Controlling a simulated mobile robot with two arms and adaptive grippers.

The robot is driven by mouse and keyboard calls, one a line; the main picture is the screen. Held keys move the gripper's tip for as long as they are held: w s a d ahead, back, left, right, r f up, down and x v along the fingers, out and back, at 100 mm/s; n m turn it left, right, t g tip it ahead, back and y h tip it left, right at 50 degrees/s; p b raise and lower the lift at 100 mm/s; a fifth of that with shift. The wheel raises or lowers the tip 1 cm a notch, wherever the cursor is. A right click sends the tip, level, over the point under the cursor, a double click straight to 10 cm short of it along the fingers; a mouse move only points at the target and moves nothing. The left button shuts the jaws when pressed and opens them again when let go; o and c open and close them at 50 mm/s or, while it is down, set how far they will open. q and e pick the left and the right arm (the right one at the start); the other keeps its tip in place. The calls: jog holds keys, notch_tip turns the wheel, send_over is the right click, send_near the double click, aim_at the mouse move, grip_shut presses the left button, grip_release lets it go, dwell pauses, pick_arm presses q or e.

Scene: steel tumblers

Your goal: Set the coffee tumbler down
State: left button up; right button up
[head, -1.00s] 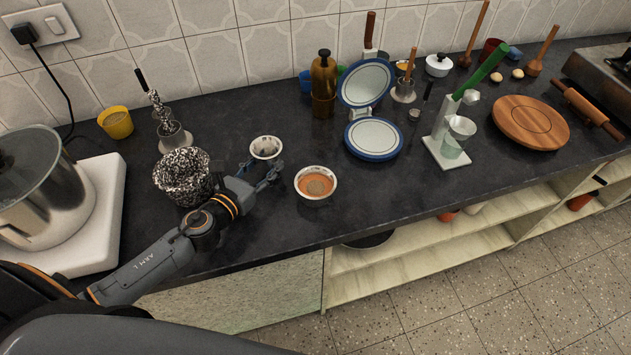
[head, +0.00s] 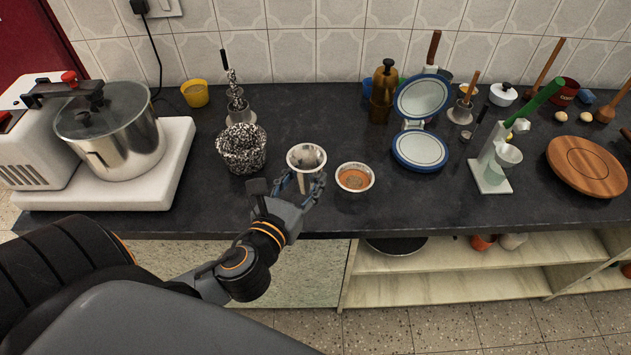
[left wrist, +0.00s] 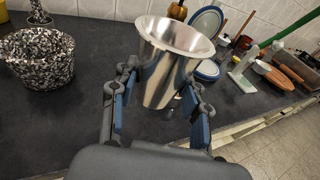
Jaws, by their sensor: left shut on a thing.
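The coffee tumbler (head: 306,158) is steel, with a flared rim, and looks upright in the head view. My left gripper (head: 296,187) is shut on its body, with the rim showing above the fingers. In the left wrist view the tumbler (left wrist: 172,70) sits between the two blue-padded fingers of the left gripper (left wrist: 160,103), leaning slightly in the picture. Its lower end is near the dark counter (head: 310,222), but I cannot tell whether it touches. My right gripper is not in view.
An orange-filled bowl (head: 354,178) stands close on the right of the tumbler. A black-and-white speckled basket (head: 242,148) is on the left. A mirror-like folding piece (head: 420,148) and a bottle (head: 382,95) stand behind to the right. Bare counter lies behind the tumbler.

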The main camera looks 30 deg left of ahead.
pick_arm(q)
jog(key=shift+a, duration=0.2)
jog(key=w+a+f, duration=0.2)
jog(key=w+f, duration=0.1)
jog(key=w, duration=0.1)
jog(key=w+a+f, duration=0.1)
jog(key=w+f, duration=0.2)
jog(key=w, duration=0.1)
jog(key=w+a+f, duration=0.2)
jog(key=w+f, duration=0.1)
jog(key=shift+w+a+b, duration=0.35)
jog(key=shift+w+b, duration=0.05)
jog(key=shift+w+a+f, duration=0.1)
jog(key=shift+w+f, duration=0.05)
jog(key=shift+f, duration=0.2)
jog(key=shift+w+f+b, duration=0.1)
jog(key=shift+f+b, duration=0.4)
jog(key=shift+f, duration=1.05)
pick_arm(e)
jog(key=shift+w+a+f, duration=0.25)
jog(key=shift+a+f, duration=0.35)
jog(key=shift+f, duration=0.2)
pick_arm(q)
jog(key=shift+f, duration=0.15)
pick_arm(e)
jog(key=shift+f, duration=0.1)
pick_arm(q)
jog(key=o, duration=1.3)
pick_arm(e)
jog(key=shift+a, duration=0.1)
